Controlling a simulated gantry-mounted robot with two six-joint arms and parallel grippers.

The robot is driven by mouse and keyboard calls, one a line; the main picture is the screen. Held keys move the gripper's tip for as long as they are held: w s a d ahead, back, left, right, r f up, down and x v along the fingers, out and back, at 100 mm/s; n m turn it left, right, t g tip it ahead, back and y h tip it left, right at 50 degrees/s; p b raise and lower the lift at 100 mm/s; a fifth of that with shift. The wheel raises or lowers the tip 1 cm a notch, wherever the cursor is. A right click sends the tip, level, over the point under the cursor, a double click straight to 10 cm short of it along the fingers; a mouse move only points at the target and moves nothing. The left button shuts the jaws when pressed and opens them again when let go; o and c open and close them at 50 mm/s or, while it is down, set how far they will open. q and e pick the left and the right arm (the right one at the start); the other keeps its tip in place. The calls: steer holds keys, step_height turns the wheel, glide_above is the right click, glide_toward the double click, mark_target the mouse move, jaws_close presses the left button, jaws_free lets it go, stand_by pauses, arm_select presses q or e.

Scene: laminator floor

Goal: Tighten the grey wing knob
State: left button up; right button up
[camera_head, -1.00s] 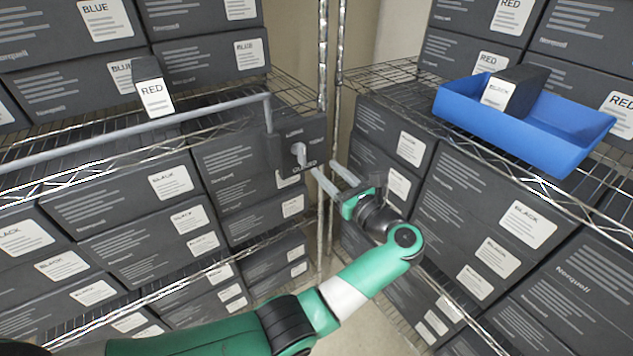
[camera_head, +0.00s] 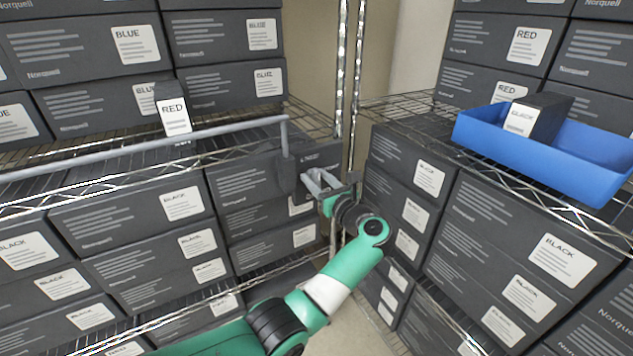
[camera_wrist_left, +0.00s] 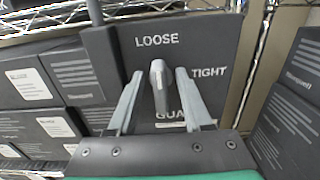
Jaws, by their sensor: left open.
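The grey wing knob (camera_wrist_left: 160,88) sits on a dark panel (camera_wrist_left: 212,42) in the left wrist view. Its wing stands upright, pointing towards the word LOOSE; TIGHT is printed to its right, and a partly hidden word starting GUA is below. My left gripper (camera_wrist_left: 156,88) is open, with one finger on each side of the knob and a visible gap to each. In the head view my left gripper (camera_head: 322,182) is in front of the panel (camera_head: 322,158) and hides most of the knob. My right gripper is not in view.
A grey rail (camera_head: 150,146) runs along the left shelf and ends beside the panel. A metal shelf post (camera_head: 340,75) stands just behind the panel. A blue tray (camera_head: 545,158) holding a black box (camera_head: 540,112) is on the right shelf. Dark boxes fill the shelves.

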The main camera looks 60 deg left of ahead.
arm_select(q)
jaws_close()
stand_by(0.3)
steer(key=m+p, duration=0.2)
steer(key=m, duration=0.1)
steer(key=shift+w+r+p, duration=0.1)
steer(key=shift+r+p, duration=0.05)
steer(key=shift+p, duration=0.2)
steer(key=m+p, duration=0.2)
steer(key=m, duration=0.2)
steer(key=shift+w+m, duration=0.1)
steer(key=shift+m, duration=0.3)
steer(key=m, duration=0.1)
steer(key=m+p, duration=0.1)
steer(key=m, duration=0.1)
steer(key=m+p, duration=0.1)
steer(key=m, duration=0.1)
steer(key=shift+w+f, duration=0.1)
steer(key=shift+f, duration=0.15)
steer(key=shift+f+m+p, duration=0.2)
steer(key=shift+m+p, duration=0.2)
steer(key=shift+m, duration=2.1)
